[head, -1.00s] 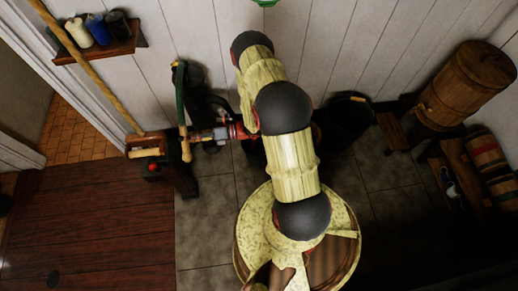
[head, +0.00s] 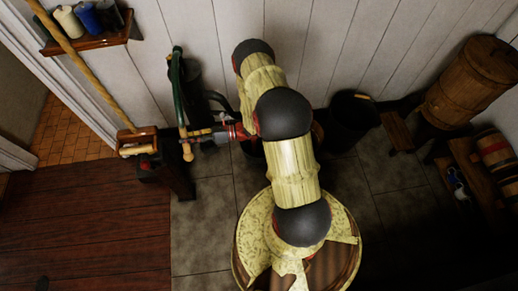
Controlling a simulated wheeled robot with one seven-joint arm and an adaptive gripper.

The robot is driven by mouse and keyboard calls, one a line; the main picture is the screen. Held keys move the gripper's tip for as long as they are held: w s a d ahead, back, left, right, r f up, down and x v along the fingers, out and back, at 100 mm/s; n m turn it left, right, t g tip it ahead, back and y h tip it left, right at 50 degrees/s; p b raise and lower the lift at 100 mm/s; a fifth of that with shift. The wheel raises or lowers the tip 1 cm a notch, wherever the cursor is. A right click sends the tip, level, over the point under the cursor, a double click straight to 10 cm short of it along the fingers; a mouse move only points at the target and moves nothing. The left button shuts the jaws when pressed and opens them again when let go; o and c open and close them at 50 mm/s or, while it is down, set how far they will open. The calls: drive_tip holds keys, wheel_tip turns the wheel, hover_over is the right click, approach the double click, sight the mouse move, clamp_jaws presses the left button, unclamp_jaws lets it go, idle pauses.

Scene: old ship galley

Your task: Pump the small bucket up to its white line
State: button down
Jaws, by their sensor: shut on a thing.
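The pump (head: 212,98) is a dark body by the white wall, left of my arm. Its green lever (head: 178,85) ends in a pale wooden grip (head: 187,152). My gripper (head: 197,135) is shut on the lever at this grip; the fingertips are small and dark here. A dark bucket (head: 350,122) with a wooden bail grip stands on the floor right of my arm. I cannot tell if it is the small bucket. No white line or water level shows. My arm hides the floor around the pump's right side.
A pole (head: 85,65) leans near the doorway. A wall shelf (head: 115,35) holds several spools. A wooden barrel (head: 475,80) and low bench are at right. Grey tiles lie bare in front of the pump.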

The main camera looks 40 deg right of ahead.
sight(184, 136)
drive_tip(key=shift+n, duration=0.8)
drive_tip(key=f+b, duration=0.1)
drive_tip(key=w+d+f+b, duration=0.1)
drive_tip(key=w+f+b, duration=0.1)
drive_tip(key=f, duration=0.1)
drive_tip(key=shift+d, duration=0.25)
drive_tip(key=shift+s+r, duration=0.1)
drive_tip(key=s+r+m+p, duration=0.1)
drive_tip(key=r+p, duration=0.1)
drive_tip(key=a+r+m+p, duration=0.1)
drive_tip(key=r+p, duration=0.2)
drive_tip(key=s+a+r+m+p, duration=0.1)
drive_tip(key=r+p, duration=0.1)
drive_tip(key=r, duration=0.1)
drive_tip(key=shift+s+p, duration=0.3)
drive_tip(key=shift+p, duration=0.1)
drive_tip(key=shift+s+a+r+m+p, duration=0.2)
drive_tip(key=shift+r+m+p, duration=0.1)
drive_tip(key=shift+r+p, duration=0.15)
drive_tip(key=shift+f, duration=0.1)
drive_tip(key=shift+s, duration=0.1)
